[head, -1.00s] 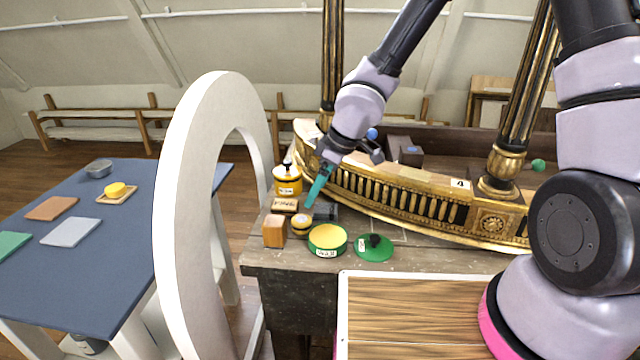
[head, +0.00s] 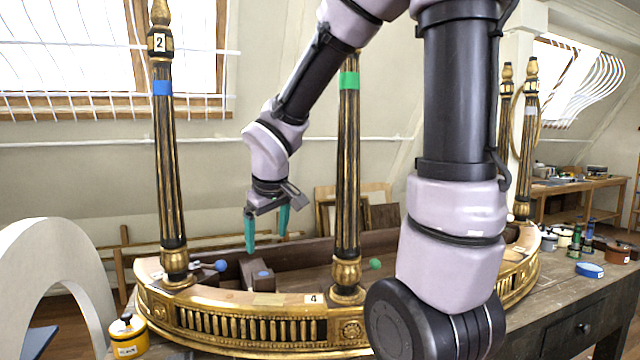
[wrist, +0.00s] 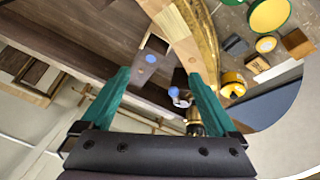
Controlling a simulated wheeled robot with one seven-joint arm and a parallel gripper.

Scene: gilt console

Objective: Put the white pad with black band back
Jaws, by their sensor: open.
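I cannot make out a white pad with a black band in either current view. My gripper (head: 267,228) hangs above the trough of the gilt console (head: 245,328), with its two teal fingers apart and nothing between them. In the wrist view my gripper (wrist: 160,78) is also open and empty. Below it is a dark brown block (head: 257,275) with a blue dot, which also shows in the wrist view (wrist: 146,66). A blue knob (head: 220,265) with a whitish part beside it is near the left column's foot; the knob also shows in the wrist view (wrist: 173,91).
Gilt columns, the left one (head: 168,150) and the middle one (head: 348,170), rise either side of my gripper. A yellow jar (head: 127,336) stands at front left. A green ball (head: 375,263) is beyond the middle column. Several pots and a blue tin (head: 590,270) are at right.

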